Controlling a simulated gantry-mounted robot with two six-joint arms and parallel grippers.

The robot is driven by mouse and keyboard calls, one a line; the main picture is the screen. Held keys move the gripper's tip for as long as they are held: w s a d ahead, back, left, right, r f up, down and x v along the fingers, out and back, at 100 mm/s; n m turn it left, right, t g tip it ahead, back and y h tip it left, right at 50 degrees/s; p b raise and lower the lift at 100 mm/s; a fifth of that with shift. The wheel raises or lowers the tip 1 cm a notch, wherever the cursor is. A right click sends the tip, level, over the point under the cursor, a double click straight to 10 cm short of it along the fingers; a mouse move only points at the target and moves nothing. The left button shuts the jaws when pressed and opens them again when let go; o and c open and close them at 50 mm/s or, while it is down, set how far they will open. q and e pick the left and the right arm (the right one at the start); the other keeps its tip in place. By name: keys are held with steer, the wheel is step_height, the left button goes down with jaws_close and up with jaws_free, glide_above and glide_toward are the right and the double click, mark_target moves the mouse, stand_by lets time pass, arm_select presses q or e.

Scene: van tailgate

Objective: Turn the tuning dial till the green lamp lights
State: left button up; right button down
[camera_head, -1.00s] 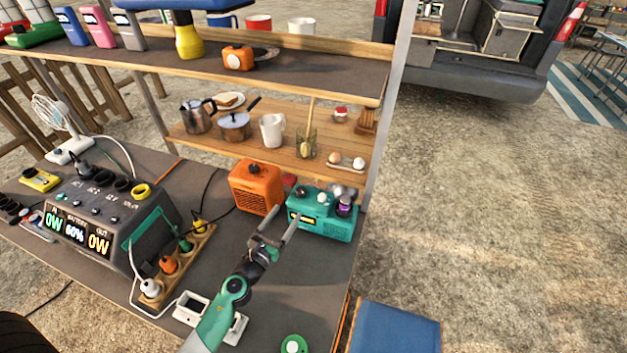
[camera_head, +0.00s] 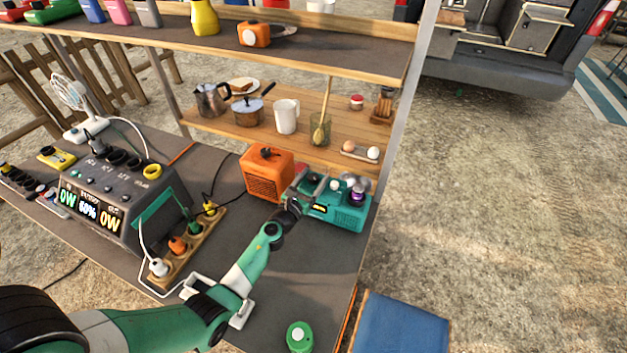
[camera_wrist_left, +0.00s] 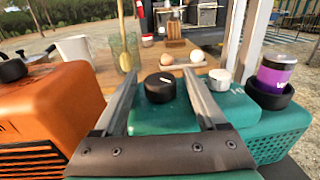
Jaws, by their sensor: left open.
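The teal radio (camera_head: 345,219) stands at the right end of the grey worktop, with a small lit display on its front. In the left wrist view a black dial (camera_wrist_left: 160,88) with a white mark sits on its top, and a white knob (camera_wrist_left: 219,79) is to the right. My left gripper (camera_head: 313,180) is over the radio's left part, open. In the wrist view its fingers (camera_wrist_left: 160,72) lie on either side of the black dial; I cannot tell whether they touch it. I cannot make out a green lamp. My right gripper is not in view.
An orange speaker box (camera_head: 266,178) stands close left of the radio. A purple can (camera_wrist_left: 276,72) sits in a black holder at its right. The wooden shelf (camera_head: 250,140) behind holds a pot, mug and eggs. A power station (camera_head: 110,205) stands left.

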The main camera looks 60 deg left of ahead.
arm_select(q)
jaws_close()
stand_by(0.3)
steer(key=shift+h, duration=0.3)
steer(key=m+t+h, duration=0.1)
steer(key=m+t+h+b, duration=0.1)
steer(key=h, duration=0.1)
steer(key=shift+s+a+f+m, duration=0.1)
steer(key=shift+f+m, duration=0.05)
steer(key=shift+m, duration=0.15)
steer(key=shift+m+t+h+b, duration=0.4)
steer(key=shift+m+h+b, duration=0.25)
steer(key=shift+h, duration=0.35)
steer(key=shift+m+h, duration=0.25)
steer(key=shift+h, duration=0.05)
jaws_free()
